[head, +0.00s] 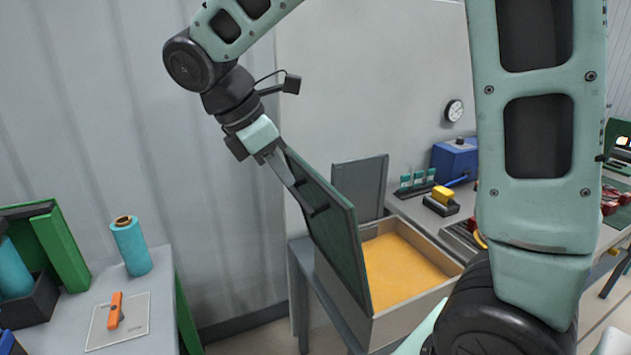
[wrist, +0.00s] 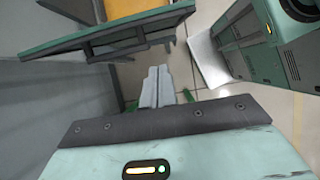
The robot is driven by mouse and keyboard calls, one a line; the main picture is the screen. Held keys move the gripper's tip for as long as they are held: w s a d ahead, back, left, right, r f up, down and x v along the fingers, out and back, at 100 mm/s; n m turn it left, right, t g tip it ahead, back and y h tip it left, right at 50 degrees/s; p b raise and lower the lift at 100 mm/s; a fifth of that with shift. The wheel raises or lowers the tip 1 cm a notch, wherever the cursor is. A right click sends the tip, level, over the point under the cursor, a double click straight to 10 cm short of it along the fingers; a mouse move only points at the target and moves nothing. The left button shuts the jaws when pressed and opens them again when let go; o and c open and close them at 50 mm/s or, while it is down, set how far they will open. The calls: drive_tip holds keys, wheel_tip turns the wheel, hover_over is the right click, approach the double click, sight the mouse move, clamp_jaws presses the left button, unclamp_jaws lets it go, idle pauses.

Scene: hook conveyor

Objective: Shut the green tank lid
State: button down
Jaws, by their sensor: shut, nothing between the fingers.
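The green tank lid (head: 338,232) stands steeply raised along the left side of an open tank (head: 342,298). Yellow-orange contents (head: 400,268) show inside the tank. My gripper (head: 296,188) is at the lid's upper left, on its outer side, close to a dark bar handle (head: 318,210). In the wrist view the lid (wrist: 105,36) crosses the upper left with its handle (wrist: 128,42) on the near face. My gripper's fingers (wrist: 158,72) are shut together and empty, just below the handle in that picture. I cannot tell whether they touch the lid.
A second, grey panel (head: 360,188) stands raised behind the tank. A bench with a blue box (head: 455,160) and a yellow-topped item (head: 443,195) is to the right. A left table holds a teal roll (head: 131,247) and an orange tool (head: 115,311). Floor shows between table and tank.

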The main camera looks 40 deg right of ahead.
sight(320, 187)
drive_tip(key=shift+s+d+f+p, duration=0.4)
drive_tip(key=shift+d+f, duration=0.4)
drive_tip(key=shift+d, duration=0.3)
drive_tip(key=shift+s+d+f+p, duration=0.25)
drive_tip(key=shift+d+f+p, duration=0.4)
drive_tip(key=shift+d, duration=0.5)
drive_tip(key=shift+s+d+f+p, duration=0.35)
drive_tip(key=shift+d+f, duration=0.55)
drive_tip(key=shift+d, duration=0.2)
